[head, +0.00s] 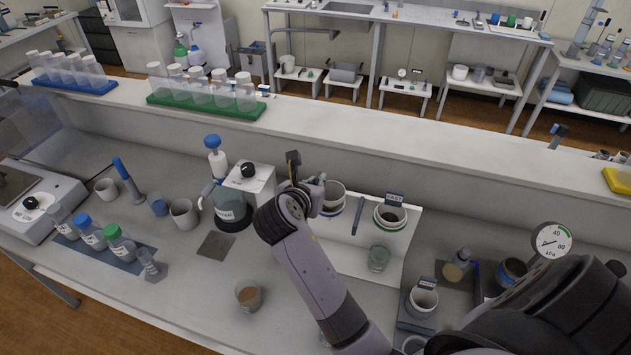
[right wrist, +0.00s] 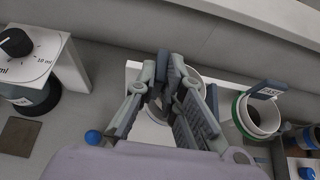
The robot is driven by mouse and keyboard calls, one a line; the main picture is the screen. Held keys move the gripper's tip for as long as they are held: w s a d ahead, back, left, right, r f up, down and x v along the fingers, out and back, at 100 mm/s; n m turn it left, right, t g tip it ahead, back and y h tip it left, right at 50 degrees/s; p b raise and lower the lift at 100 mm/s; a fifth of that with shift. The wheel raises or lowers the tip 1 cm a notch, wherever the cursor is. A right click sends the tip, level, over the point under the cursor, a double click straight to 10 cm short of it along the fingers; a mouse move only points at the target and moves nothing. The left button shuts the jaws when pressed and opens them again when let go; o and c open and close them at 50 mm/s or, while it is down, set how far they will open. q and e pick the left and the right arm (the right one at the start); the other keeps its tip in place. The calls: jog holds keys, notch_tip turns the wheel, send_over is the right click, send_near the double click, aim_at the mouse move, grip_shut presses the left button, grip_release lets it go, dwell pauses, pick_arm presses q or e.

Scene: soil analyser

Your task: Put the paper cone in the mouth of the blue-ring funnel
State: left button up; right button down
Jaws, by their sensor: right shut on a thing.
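My right gripper (head: 305,188) is over the left funnel of a white stand at the middle of the bench. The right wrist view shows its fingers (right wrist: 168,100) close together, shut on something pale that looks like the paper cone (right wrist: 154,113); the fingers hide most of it. The left funnel (head: 333,193), with a dark bluish band low down, is partly behind the gripper. I cannot tell whether the cone touches its mouth. A green-ring funnel (head: 390,215) with a label stands to its right, also in the right wrist view (right wrist: 257,115). My left gripper is not in view.
A dispenser bottle (head: 228,208) with a white box stands left of the gripper. A beaker of brown soil (head: 249,295) stands in front. A pressure gauge (head: 551,241) and a labelled cup (head: 424,298) are at right. A raised ledge (head: 360,125) runs behind.

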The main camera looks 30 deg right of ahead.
jog(key=shift+f, duration=0.3)
jog(key=shift+f, duration=0.25)
jog(key=c, duration=1.7)
grip_release()
jog(key=shift+r, duration=0.1)
